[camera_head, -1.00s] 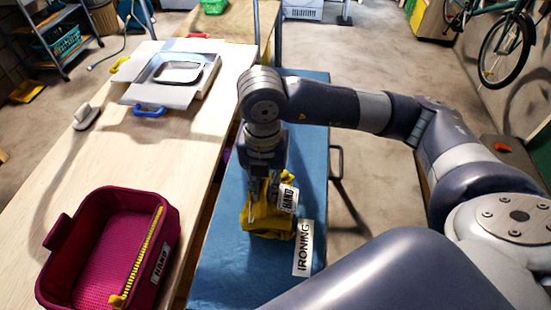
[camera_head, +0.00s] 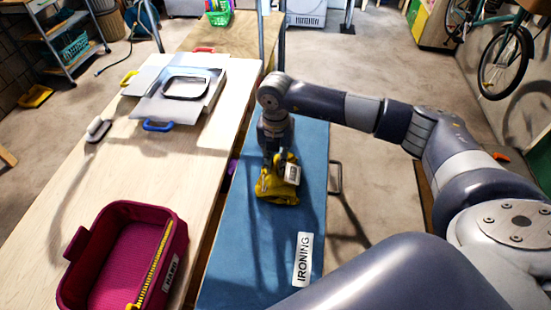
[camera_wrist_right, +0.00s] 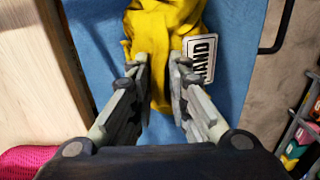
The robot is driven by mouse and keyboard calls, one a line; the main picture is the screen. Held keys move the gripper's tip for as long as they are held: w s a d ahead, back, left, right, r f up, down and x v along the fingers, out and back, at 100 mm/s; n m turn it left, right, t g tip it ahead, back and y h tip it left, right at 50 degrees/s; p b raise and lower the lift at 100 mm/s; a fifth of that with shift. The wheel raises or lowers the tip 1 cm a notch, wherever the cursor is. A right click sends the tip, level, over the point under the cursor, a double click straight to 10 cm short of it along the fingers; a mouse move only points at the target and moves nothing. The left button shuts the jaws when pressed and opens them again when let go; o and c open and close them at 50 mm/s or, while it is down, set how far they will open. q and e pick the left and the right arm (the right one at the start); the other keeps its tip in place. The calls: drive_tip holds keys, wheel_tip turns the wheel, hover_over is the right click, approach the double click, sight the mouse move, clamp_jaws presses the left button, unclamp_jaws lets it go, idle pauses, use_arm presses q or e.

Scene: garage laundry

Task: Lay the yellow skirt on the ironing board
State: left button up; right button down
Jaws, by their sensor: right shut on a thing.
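The yellow skirt (camera_head: 276,190) is a bunched bundle with a white "HAND" tag (camera_head: 292,173). It is over the blue ironing board (camera_head: 245,250), around mid-length; I cannot tell whether its underside touches the board. My right gripper (camera_head: 274,162) reaches down from above and is shut on the skirt. In the right wrist view the skirt (camera_wrist_right: 155,35) is between and beyond the two fingertips (camera_wrist_right: 158,75), with the tag beside the right finger. The fingers hide part of the cloth. My left gripper is not in view.
A wooden table (camera_head: 150,180) runs along the board's left side, with a magenta basket (camera_head: 75,255), an iron-like grey object (camera_head: 98,130) and a metal frame (camera_head: 185,87) on it. An "IRONING" label (camera_head: 303,260) lies on the board.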

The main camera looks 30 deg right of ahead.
drive_tip(key=shift+f, duration=0.3)
drive_tip(key=shift+f, duration=0.15)
drive_tip(key=c, duration=1.5)
unclamp_jaws()
drive_tip(key=shift+c, duration=0.2)
